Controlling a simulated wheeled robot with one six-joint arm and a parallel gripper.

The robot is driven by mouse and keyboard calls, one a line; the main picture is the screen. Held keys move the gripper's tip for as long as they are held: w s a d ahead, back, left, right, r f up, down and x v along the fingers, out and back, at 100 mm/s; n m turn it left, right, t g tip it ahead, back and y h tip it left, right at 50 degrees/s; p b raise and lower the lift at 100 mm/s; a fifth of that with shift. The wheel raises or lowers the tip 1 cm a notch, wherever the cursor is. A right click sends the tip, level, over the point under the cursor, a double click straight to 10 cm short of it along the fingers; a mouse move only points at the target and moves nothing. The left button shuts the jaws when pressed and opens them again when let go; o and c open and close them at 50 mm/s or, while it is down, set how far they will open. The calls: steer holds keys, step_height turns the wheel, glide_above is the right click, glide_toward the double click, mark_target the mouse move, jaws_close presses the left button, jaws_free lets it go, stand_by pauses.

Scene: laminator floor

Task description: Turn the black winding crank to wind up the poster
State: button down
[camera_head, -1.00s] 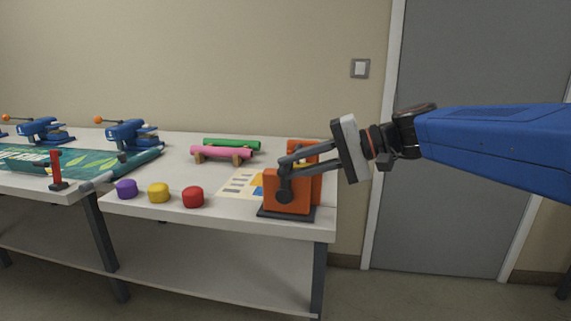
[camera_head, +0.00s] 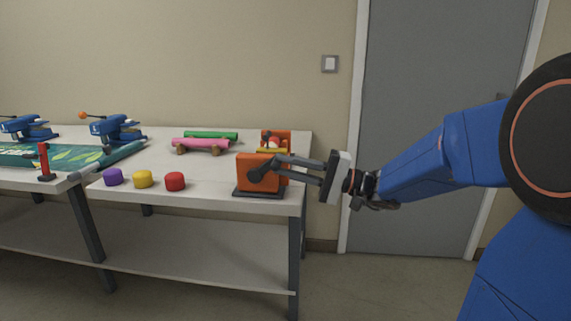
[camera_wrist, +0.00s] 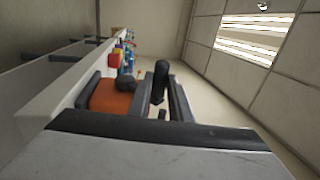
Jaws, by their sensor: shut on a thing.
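The orange winder (camera_head: 250,166) stands on a dark base at the right end of the white table. Its black winding crank (camera_head: 258,175) is on the front, with a round hub. My gripper (camera_head: 280,165) reaches in from the right, its fingers shut on the black crank. In the wrist view the crank's dark handle (camera_wrist: 160,76) stands up between the fingers (camera_wrist: 160,98), in front of the orange body (camera_wrist: 110,97). The finger contact is partly hidden in the head view. No poster sheet shows on the table left of the winder; a yellow strip (camera_head: 273,151) shows at the winder.
Purple (camera_head: 113,177), yellow (camera_head: 143,179) and red (camera_head: 175,181) caps line the front edge. Pink (camera_head: 201,143) and green (camera_head: 211,135) rolls lie behind. A blue machine (camera_head: 117,129) stands farther left. A grey door (camera_head: 430,110) is behind my arm.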

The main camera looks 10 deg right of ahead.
steer(key=shift+s+d+f, duration=0.1)
steer(key=shift+f, duration=0.55)
steer(key=shift+s+d+f, duration=0.1)
steer(key=shift+f, duration=0.6)
steer(key=c, duration=1.6)
jaws_free()
steer(key=shift+w+a, duration=0.1)
steer(key=shift+a, duration=0.05)
steer(key=shift+c, duration=0.2)
steer(key=shift+r, duration=0.25)
steer(key=v, duration=1.7)
steer(key=shift+d, duration=0.35)
